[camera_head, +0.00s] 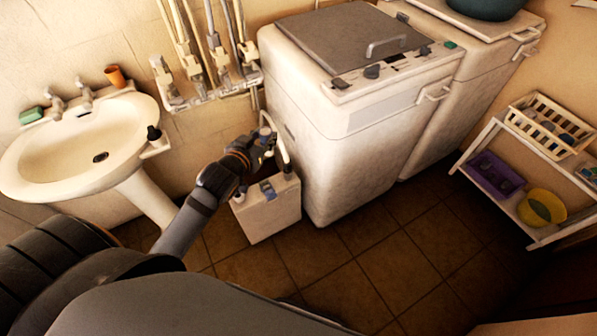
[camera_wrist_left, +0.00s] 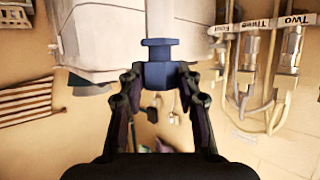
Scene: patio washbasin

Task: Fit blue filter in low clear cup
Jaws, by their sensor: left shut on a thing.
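My left gripper (camera_head: 262,150) reaches in beside the washing machine, above a pale box on the floor. In the left wrist view its fingers (camera_wrist_left: 160,85) are shut on a dark blue filter (camera_wrist_left: 160,68), which has a wider flat end and a narrower neck. In the head view the held filter is too small and covered to make out. Another small blue piece (camera_head: 268,190) shows at the box's top. I cannot make out the low clear cup for certain in either view. My right gripper is not in view.
The pale box (camera_head: 270,215) stands close against the washing machine (camera_head: 345,150). A washbasin (camera_head: 75,150) is at the left. Valve pipes (camera_head: 200,75) run along the wall, with labels visible in the wrist view (camera_wrist_left: 262,27). A low shelf (camera_head: 480,150) stands right; the tiled floor between is clear.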

